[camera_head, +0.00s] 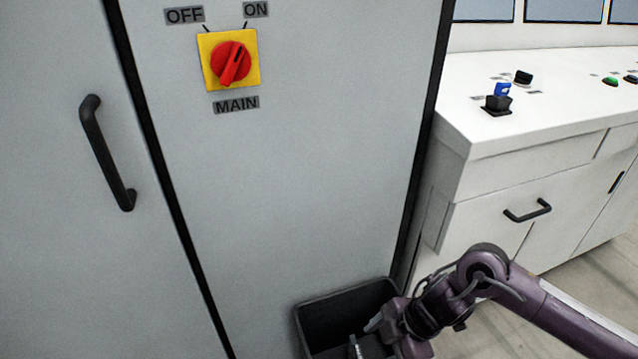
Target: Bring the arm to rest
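My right arm comes in from the lower right. Its purple links bend at an elbow in front of the white console. My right gripper (364,335) is low in the picture, at the opening of a black bin (318,297). Its two light fingertips show apart, with nothing seen held between them. Part of the gripper is cut off by the bottom edge. I cannot tell whether it touches the bin. My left gripper is not in view.
A grey cabinet (300,150) carries a red rotary switch (231,63) on a yellow plate; its grip slants toward ON. A black door handle (106,155) is at left.

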